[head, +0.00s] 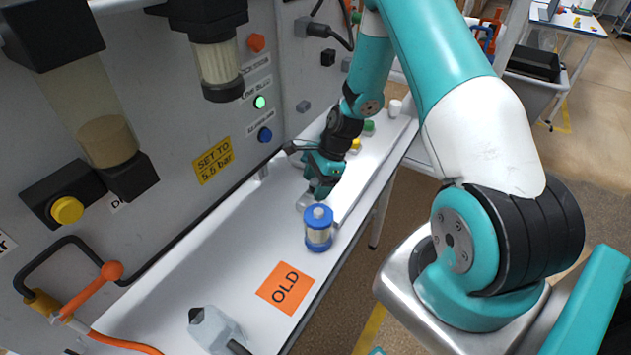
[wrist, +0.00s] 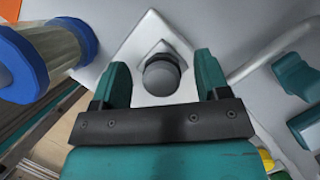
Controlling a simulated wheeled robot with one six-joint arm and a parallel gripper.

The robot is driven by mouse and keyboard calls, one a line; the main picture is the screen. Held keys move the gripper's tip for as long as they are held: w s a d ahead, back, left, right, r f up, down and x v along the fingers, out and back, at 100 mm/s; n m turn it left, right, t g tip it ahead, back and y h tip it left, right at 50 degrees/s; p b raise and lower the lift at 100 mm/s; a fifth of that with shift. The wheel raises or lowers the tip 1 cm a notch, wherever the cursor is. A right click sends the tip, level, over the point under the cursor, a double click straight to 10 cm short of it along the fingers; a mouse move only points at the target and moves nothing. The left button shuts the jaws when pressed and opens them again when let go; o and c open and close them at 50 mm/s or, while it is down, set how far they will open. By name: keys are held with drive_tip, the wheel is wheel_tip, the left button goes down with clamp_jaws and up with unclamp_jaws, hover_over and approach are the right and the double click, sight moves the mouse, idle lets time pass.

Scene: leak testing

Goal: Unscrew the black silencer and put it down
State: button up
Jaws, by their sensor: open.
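The black silencer shows in the wrist view as a dark rounded knob (wrist: 161,77) on a pale angular block (wrist: 158,40). My gripper (wrist: 162,70) is open, with one teal finger on each side of the knob. I see gaps between the fingers and the knob, so it is not gripped. In the head view my gripper (head: 320,188) points down over the bench beside the blue-capped clear cylinder (head: 318,228). The pale block (head: 303,201) shows only in part there, and my gripper hides the silencer.
The blue-capped cylinder also stands close by at the left of the wrist view (wrist: 40,55). An orange OLD label (head: 285,288) lies on clear bench nearer me. A grey block (head: 212,328) with a black piece lies at the front. The upright panel (head: 225,130) borders the bench.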

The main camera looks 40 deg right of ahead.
sight(312, 182)
clamp_jaws()
drive_tip(key=shift+n, duration=0.5)
drive_tip(key=shift+c, duration=1.9)
unclamp_jaws()
drive_tip(key=shift+n+g, duration=0.3)
drive_tip(key=shift+g, duration=0.1)
drive_tip(key=o, duration=0.7)
drive_tip(key=shift+r, duration=0.1)
wheel_tip(312, 182, up, 4)
drive_tip(key=p, duration=0.3)
drive_tip(key=shift+f, duration=0.35)
